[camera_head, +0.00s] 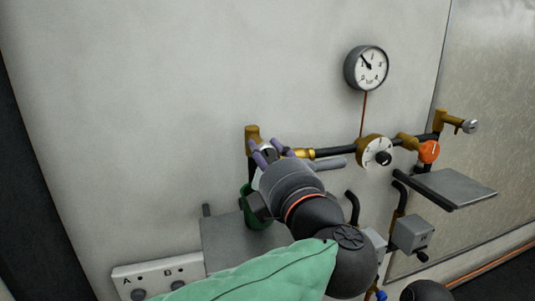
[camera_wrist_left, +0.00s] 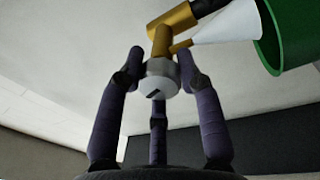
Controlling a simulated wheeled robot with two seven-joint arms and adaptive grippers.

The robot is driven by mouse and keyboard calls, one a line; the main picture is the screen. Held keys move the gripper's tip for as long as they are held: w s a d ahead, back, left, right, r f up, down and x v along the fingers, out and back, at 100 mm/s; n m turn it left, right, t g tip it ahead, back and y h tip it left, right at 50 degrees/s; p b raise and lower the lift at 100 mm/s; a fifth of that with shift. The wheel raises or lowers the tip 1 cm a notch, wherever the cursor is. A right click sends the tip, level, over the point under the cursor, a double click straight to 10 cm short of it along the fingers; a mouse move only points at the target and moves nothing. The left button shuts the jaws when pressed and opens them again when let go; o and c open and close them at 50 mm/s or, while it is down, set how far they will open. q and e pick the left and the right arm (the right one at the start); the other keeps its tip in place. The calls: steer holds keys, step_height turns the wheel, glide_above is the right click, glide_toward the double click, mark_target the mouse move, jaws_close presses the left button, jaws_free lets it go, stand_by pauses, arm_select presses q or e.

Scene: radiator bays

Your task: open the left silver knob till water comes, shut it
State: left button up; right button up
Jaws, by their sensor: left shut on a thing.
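The left silver knob (camera_wrist_left: 161,78) sits on the end of a brass valve (camera_wrist_left: 172,38), with a dark slot mark on its face. The purple fingers of my left gripper (camera_wrist_left: 160,75) stand around the knob and are shut on it. In the head view my left gripper (camera_head: 268,152) reaches the left brass valve (camera_head: 252,134) at the wall and hides most of the knob. A green cup (camera_head: 256,212) is below that valve, partly behind my wrist. The wrist view shows a white cone-shaped stream or spout (camera_wrist_left: 225,28) from the brass outlet into the green cup (camera_wrist_left: 290,35); I cannot tell if it is water.
A pressure gauge (camera_head: 367,68) is on the wall. To the right are a round brass dial (camera_head: 375,152), an orange knob (camera_head: 429,151), another silver knob (camera_head: 470,126), a grey shelf (camera_head: 455,187) and a grey box (camera_head: 412,233). A panel marked A and B (camera_head: 157,276) is at lower left.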

arm_select(q)
steer(key=shift+f, duration=0.15)
steer(key=o, duration=1)
steer(key=shift+o, duration=0.8)
steer(key=shift+a, duration=0.2)
steer(key=shift+s+d, duration=0.35)
steer(key=shift+s, duration=0.05)
steer(key=v, duration=1.1)
steer(key=shift+a, duration=0.15)
